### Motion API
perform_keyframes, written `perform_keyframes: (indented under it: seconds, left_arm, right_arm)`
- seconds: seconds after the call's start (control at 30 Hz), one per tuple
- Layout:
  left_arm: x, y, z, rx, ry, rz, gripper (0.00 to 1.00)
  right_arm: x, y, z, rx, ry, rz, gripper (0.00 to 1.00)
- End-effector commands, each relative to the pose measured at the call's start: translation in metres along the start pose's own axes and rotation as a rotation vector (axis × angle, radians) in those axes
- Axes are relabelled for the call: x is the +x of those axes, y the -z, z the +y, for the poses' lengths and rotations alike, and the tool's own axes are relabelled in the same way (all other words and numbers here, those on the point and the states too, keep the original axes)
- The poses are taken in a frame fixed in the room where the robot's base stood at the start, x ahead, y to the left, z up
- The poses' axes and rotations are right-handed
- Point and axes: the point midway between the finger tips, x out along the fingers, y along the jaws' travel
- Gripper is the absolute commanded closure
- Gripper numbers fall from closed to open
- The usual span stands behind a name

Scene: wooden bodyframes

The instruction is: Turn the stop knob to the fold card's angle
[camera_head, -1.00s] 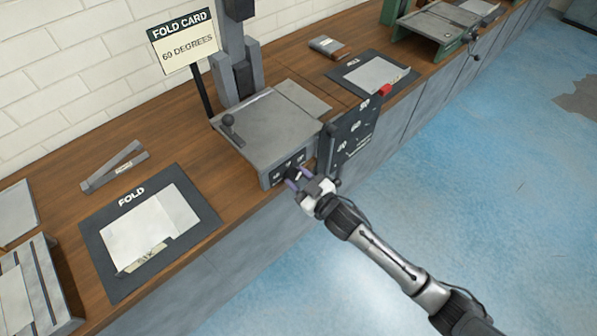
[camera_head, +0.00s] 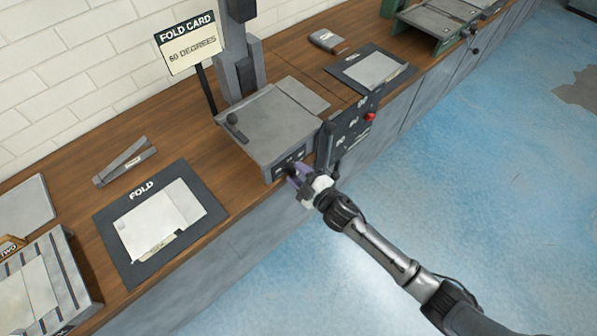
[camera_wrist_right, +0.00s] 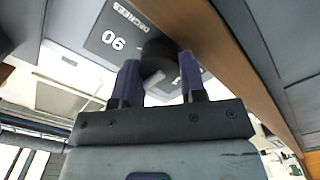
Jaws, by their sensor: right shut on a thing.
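The fingers partly hide the knob in the head view. My left gripper is out of view.
A dark upright panel (camera_head: 346,135) with number marks and a red piece (camera_head: 370,117) stands just right of my gripper. A FOLD mat (camera_head: 195,182) with a pale sheet lies left on the wooden bench. A slotted rack (camera_head: 70,262) is at lower left.

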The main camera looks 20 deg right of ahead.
Motion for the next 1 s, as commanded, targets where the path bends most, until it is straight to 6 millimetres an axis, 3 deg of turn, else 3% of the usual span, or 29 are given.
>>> perform_keyframes:
  seconds: [0.57, 0.6, 0.83, 1.0]
  left_arm:
    - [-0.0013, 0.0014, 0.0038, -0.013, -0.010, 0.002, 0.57]
    - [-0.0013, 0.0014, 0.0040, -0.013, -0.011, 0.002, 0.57]
    - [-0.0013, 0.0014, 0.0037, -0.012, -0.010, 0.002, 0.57]
    - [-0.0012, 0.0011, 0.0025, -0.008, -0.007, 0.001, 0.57]
  right_arm:
    - [0.0001, 0.0004, 0.0001, -0.022, 0.000, 0.001, 0.85]
    - [0.0001, 0.0004, 0.0001, -0.022, -0.001, 0.001, 0.58]
    - [0.0001, 0.0003, 0.0000, -0.022, 0.000, 0.000, 0.36]
    - [0.0000, 0.0001, 0.0000, -0.022, 0.000, 0.000, 0.36]
